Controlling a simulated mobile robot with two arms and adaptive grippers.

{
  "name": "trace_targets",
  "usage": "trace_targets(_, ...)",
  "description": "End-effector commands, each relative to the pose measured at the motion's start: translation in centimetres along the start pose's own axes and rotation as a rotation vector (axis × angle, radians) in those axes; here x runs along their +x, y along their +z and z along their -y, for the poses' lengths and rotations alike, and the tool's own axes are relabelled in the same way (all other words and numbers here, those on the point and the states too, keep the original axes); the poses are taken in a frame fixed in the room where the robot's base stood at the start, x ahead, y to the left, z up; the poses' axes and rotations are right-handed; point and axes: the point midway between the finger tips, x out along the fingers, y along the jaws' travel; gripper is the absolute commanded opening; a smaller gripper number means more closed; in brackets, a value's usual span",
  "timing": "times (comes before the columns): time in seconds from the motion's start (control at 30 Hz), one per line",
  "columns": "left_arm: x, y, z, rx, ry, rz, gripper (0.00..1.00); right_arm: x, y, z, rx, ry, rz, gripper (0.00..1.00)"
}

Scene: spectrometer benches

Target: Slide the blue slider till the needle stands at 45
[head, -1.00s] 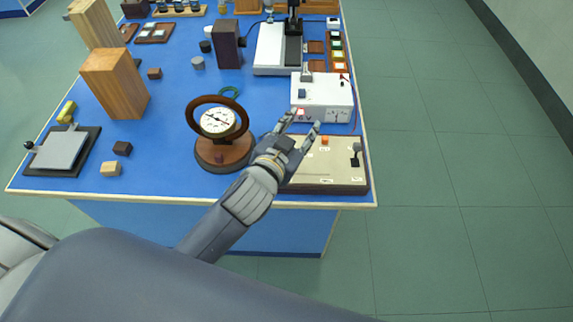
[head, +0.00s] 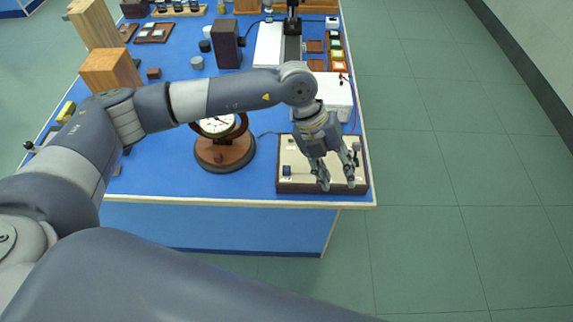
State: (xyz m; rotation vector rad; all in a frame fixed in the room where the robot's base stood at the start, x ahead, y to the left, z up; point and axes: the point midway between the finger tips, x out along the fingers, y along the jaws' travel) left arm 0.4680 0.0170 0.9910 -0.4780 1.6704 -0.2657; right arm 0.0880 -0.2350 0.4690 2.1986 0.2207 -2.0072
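A cream panel (head: 299,182) with a dark base lies at the table's front right. A small dark-blue block, apparently the blue slider (head: 287,170), sits on its left part. The round dial (head: 217,125) stands on a brown wooden base (head: 223,153) to the panel's left. My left arm crosses in front of the dial's upper part, and its needle reading is too small to tell. My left gripper (head: 338,184) points down over the panel's right part, fingers apart and empty, to the right of the blue block. It hides part of the panel. My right gripper is not in view.
A small dark lever (head: 356,148) stands at the panel's right edge, close to the gripper. A white box (head: 335,92) stands behind the panel, partly hidden by my arm. Wooden blocks (head: 108,70) stand at the left. The table's front edge (head: 250,201) is near the panel.

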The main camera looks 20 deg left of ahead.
Motion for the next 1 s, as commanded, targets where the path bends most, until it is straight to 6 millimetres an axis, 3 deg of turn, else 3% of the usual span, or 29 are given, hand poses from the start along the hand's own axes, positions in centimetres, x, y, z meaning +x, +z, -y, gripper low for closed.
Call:
trace_targets(0.03,-1.4,2.0,-2.7,-0.025,0.114,0.052,0.38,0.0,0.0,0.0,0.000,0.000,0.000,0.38)
trace_targets(0.13,-4.0,4.6,-7.2,-0.084,0.298,0.132,0.38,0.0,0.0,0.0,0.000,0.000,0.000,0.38)
trace_targets(0.2,-5.5,5.6,-9.2,-0.115,0.378,0.169,0.38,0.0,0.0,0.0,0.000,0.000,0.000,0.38)
trace_targets(0.33,-6.6,6.4,-10.9,-0.144,0.444,0.199,0.38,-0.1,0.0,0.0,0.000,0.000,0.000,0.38)
trace_targets(0.47,-5.5,6.5,-11.5,-0.146,0.450,0.196,0.38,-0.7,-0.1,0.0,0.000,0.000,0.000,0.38)
trace_targets(0.8,0.0,7.4,-14.1,-0.144,0.446,0.195,0.38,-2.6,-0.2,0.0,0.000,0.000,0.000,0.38)
trace_targets(1.0,2.2,7.9,-15.2,-0.143,0.444,0.197,0.38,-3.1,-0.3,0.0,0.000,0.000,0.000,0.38)
